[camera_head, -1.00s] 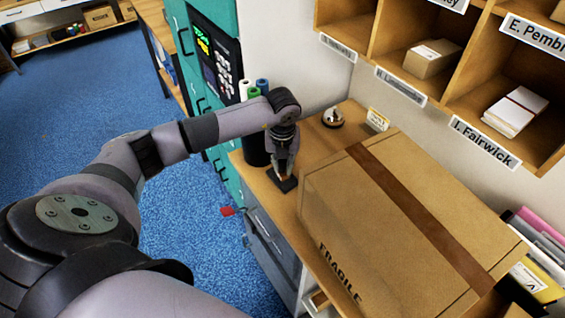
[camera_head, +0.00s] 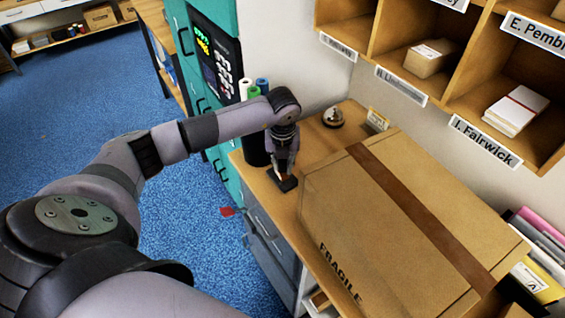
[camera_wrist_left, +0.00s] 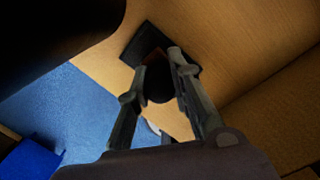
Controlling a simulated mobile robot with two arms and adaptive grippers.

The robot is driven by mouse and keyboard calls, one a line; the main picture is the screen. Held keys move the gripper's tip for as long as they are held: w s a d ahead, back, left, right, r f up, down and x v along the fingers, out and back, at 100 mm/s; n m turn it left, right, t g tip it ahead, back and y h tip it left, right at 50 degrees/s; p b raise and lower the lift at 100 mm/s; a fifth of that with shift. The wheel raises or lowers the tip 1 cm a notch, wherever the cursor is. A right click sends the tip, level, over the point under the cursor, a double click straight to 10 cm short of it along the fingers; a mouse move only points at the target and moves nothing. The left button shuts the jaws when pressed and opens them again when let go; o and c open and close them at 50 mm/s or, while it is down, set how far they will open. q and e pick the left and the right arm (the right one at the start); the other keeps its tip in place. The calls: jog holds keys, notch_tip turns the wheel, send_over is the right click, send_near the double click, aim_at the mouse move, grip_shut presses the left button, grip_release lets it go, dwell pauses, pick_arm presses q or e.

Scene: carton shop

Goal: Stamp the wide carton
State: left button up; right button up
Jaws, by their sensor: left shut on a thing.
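The wide carton (camera_head: 375,240) is a large brown box with a dark tape strip and the word FRAGILE, closed on the counter in the head view. My left gripper (camera_head: 284,172) points down beside its left end. It is shut on the stamp, whose dark round handle (camera_wrist_left: 160,84) shows between the fingers in the left wrist view. A black pad (camera_head: 286,183) lies under the stamp on the counter; it also shows in the left wrist view (camera_wrist_left: 136,46). The fingers hide much of the stamp, so I cannot tell whether it touches the pad. My right gripper is not in view.
A bell (camera_head: 333,117) and a small yellow-white card (camera_head: 377,119) stand behind the carton. A black cup with rolled tubes (camera_head: 256,150) is left of the gripper. Pigeonholes (camera_head: 440,75) rise behind, and folders (camera_head: 540,255) stand at right. Blue floor lies left.

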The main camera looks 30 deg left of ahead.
pick_arm(q)
jog(key=shift+s+f, duration=0.1)
jog(key=shift+r+p, duration=0.5)
jog(key=shift+r, duration=0.2)
jog(key=shift+r+p, duration=1.6)
jog(key=shift+r, duration=1.3)
